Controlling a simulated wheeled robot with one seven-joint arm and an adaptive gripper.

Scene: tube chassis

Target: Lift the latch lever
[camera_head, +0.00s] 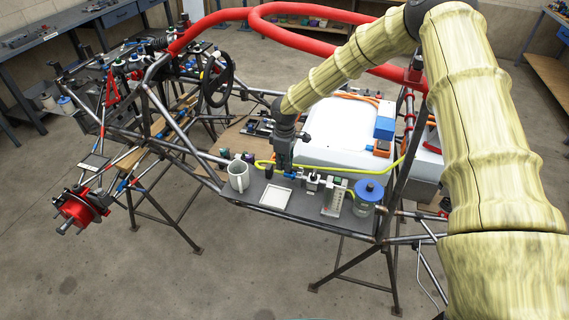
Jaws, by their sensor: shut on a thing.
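My gripper (284,166) is dark grey and points down over the grey tray at the near side of the tube chassis. Its fingers are shut on a small part, which appears to be the latch lever, at the left end of a row of small metal fittings. A small blue part (292,175) shows right beside the fingertips. The fingers hide most of what they hold, and I cannot tell how far the lever is raised.
A yellow-green hose (350,171) runs behind. A white tank (342,135) and red tubes (330,44) stand beyond.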

